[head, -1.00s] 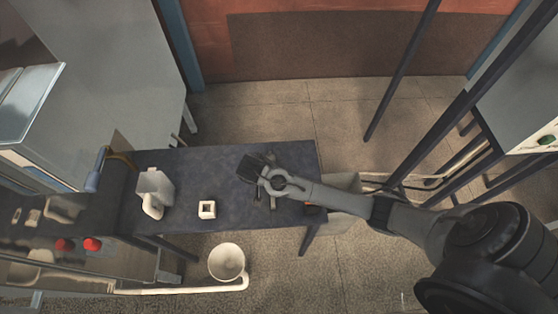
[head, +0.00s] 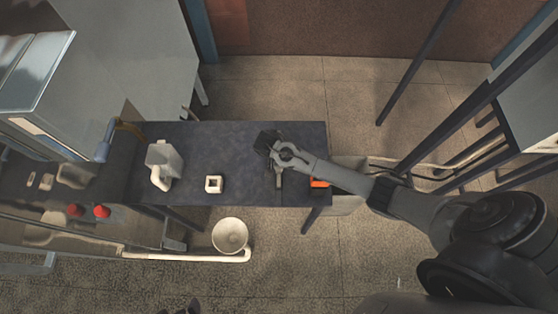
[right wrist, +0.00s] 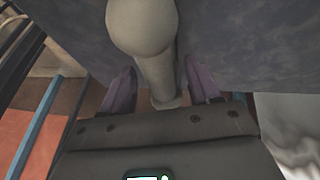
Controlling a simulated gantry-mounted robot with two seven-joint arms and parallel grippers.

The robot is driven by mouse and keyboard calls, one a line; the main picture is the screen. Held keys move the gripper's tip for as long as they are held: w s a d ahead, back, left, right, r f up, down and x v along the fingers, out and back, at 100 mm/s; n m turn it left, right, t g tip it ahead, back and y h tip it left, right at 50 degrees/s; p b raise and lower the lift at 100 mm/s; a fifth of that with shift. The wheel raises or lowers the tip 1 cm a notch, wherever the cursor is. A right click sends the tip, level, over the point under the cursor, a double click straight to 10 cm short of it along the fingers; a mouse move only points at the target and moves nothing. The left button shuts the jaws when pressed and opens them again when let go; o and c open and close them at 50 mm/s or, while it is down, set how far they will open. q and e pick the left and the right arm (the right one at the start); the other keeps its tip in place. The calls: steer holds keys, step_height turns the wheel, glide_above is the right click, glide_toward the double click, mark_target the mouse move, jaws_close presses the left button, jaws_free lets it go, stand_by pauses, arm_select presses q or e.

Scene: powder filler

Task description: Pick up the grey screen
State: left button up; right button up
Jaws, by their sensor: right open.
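My right gripper (head: 266,142) is over the right part of the dark table, and its arm comes in from the right. Its dark fingers are small in the head view. In the right wrist view, its two purple-tinted fingers (right wrist: 160,82) stand apart, open, with a grey rounded, stemmed piece (right wrist: 142,28) showing between and beyond them. I cannot tell whether they touch it. A small grey piece (head: 278,178) shows below the gripper in the head view, partly hidden by the arm. I cannot tell for sure which thing is the grey screen. My left gripper is not identifiable.
The dark table (head: 235,145) also holds a grey jug-like container (head: 164,160), a white square ring (head: 214,184) and an orange piece (head: 318,182) by the right edge. A white bowl (head: 230,235) is below the table's front. Machine cabinets stand at left; posts stand at right.

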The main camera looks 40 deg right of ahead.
steer(key=shift+x, duration=1.35)
jaws_close()
